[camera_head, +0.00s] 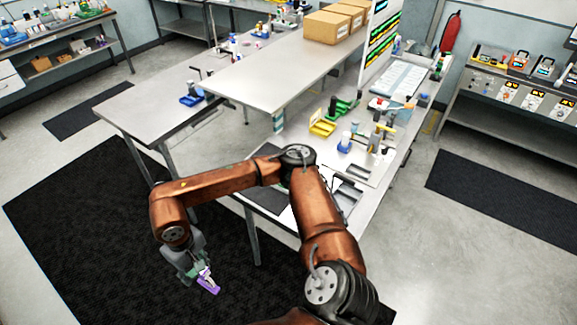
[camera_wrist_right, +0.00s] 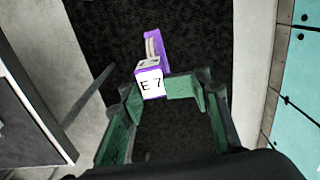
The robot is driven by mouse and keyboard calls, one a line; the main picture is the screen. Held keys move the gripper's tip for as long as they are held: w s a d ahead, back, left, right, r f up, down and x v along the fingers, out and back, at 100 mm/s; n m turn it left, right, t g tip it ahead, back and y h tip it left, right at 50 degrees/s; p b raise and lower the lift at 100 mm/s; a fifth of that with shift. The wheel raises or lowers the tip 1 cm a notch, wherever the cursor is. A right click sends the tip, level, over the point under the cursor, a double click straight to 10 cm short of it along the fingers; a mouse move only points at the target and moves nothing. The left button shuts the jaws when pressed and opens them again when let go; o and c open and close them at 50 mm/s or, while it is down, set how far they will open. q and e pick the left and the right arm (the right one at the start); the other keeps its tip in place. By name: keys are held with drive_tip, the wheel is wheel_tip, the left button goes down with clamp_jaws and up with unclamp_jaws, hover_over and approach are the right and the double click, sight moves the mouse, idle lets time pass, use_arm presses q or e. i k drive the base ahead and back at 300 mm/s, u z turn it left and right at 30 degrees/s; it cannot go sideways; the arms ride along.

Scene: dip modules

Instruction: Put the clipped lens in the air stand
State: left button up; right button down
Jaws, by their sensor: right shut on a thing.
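My right gripper (camera_head: 201,271) hangs over the black floor mat, left of the workbench. It is shut on a purple clip-like piece (camera_head: 208,284), which I take for the clipped lens. In the right wrist view the purple piece (camera_wrist_right: 157,45) sticks out past the green fingers of the gripper (camera_wrist_right: 157,88), and a white tag reading "E 7" (camera_wrist_right: 150,84) faces the camera. I cannot make out the lens itself. I cannot tell which item on the bench is the air stand. My left gripper is out of view.
The workbench (camera_head: 345,190) carries a yellow bin (camera_head: 322,128), green items, bottles and upright stands (camera_head: 378,138) near its right side. A raised shelf (camera_head: 285,75) with cardboard boxes (camera_head: 328,26) covers its back. The floor mat (camera_head: 100,235) around the gripper is clear.

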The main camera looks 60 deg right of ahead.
sight(362, 149)
drive_tip(key=u, duration=1.2)
drive_tip(key=k, duration=1.65)
drive_tip(key=z, duration=1.9)
drive_tip(key=i, duration=0.45)
drive_tip(key=u, duration=0.1)
